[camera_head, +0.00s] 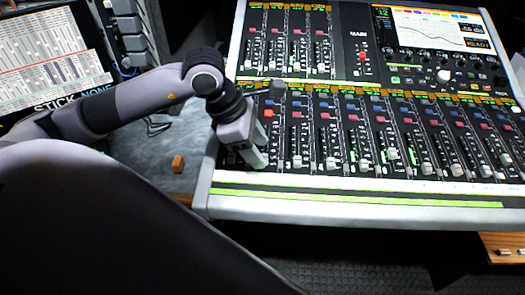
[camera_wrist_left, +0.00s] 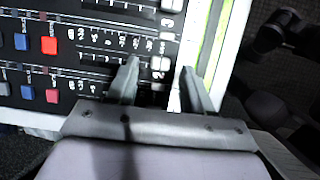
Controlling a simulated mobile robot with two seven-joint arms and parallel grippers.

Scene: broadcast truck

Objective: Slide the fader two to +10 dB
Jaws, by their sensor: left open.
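The mixing console (camera_head: 335,197) has a row of channel faders with pale caps near its front edge. My left gripper (camera_head: 258,158) is low over the front left of that row, pointing down. In the left wrist view, the left gripper (camera_wrist_left: 160,68) is open, with a pale fader cap (camera_wrist_left: 160,63) between or just beyond its fingertips. I cannot tell whether they touch it. The channel numbers are too blurred to confirm which fader is number two. In the head view, the gripper covers the leftmost fader caps; another cap (camera_head: 297,161) shows just to its right. My right gripper is not in view.
A monitor (camera_head: 45,55) stands at the back left. Fader caps crowd the area right of the gripper.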

